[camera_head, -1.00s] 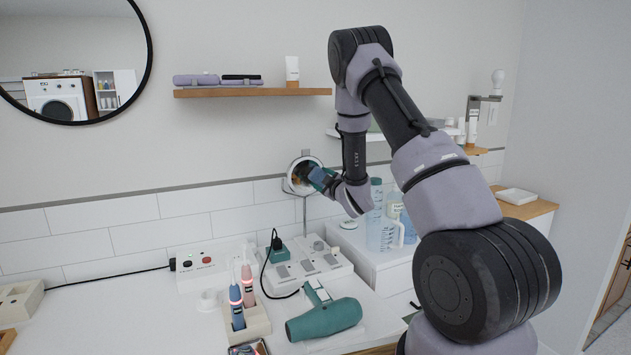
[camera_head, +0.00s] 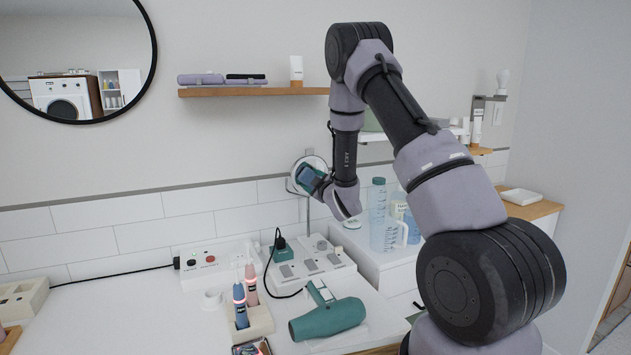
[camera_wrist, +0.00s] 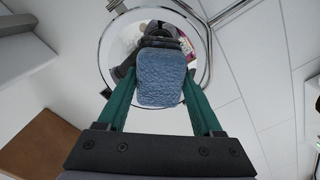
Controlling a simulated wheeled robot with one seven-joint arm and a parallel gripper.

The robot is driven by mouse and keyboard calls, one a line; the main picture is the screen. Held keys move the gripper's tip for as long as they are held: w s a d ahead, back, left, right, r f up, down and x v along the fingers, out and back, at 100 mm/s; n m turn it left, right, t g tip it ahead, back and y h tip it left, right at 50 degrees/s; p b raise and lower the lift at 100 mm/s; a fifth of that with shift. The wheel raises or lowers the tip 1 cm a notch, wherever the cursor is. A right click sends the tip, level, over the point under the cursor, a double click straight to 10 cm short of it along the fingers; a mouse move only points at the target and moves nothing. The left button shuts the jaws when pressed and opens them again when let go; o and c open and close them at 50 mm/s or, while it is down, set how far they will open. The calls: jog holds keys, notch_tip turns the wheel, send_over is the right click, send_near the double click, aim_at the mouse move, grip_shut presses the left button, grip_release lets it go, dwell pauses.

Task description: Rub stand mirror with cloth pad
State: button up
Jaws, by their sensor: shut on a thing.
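The stand mirror (camera_head: 318,162) is a small round mirror with a chrome rim on a thin stem, at the back of the counter near the tiled wall. It also shows in the wrist view (camera_wrist: 193,42), where its glass reflects my arm. The cloth pad (camera_wrist: 161,77) is blue and quilted, between the green fingers of my gripper (camera_wrist: 158,92). In the head view my gripper (camera_head: 316,180) and the pad cover much of the mirror's face. The pad is in front of the glass; I cannot tell whether it touches.
A teal hair dryer (camera_head: 328,318), a toothbrush holder (camera_head: 258,322) and a socket block (camera_head: 308,266) occupy the counter. A wooden shelf (camera_head: 252,91) hangs above. The counter's left middle is clear.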

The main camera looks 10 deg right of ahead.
aim_at(303, 178)
jog(key=shift+s+a, duration=0.2)
jog(key=shift+a, duration=1.25)
jog(key=shift+s+a+r, duration=0.1)
jog(key=shift+r, duration=0.35)
jog(key=w+d, duration=0.1)
jog(key=d, duration=0.7)
jog(key=shift+w, duration=0.4)
jog(key=shift+s+a, duration=0.3)
jog(key=shift+a, duration=1.05)
jog(key=shift+s+a, duration=0.3)
jog(key=shift+a, duration=1)
jog(key=shift+s+a, duration=0.3)
jog(key=shift+a, duration=1.05)
jog(key=shift+s, duration=0.1)
jog(key=shift+s+d, duration=0.2)
jog(key=shift+s, duration=0.75)
jog(key=shift+s+d, duration=0.2)
jog(key=shift+s, duration=0.75)
jog(key=shift+s+d, duration=0.2)
jog(key=shift+s, duration=0.75)
